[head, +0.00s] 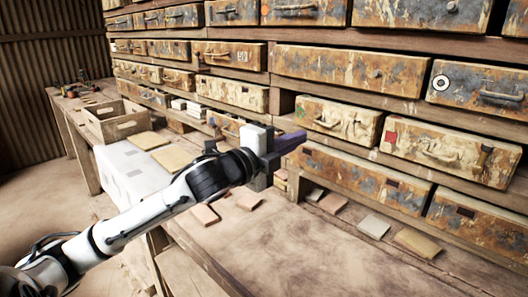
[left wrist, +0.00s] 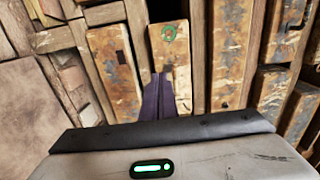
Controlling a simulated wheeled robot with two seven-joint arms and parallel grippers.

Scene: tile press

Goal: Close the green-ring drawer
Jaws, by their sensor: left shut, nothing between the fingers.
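The green-ring drawer (left wrist: 183,62) shows in the left wrist view as a worn, cream and rust-coloured front. In the head view my left gripper (head: 303,139) is in front of the drawer wall, above the bench. My right gripper is not in view.
Several tiles lie on the wooden bench (head: 290,245). A wooden crate (head: 117,122) and a white box (head: 130,172) are at left.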

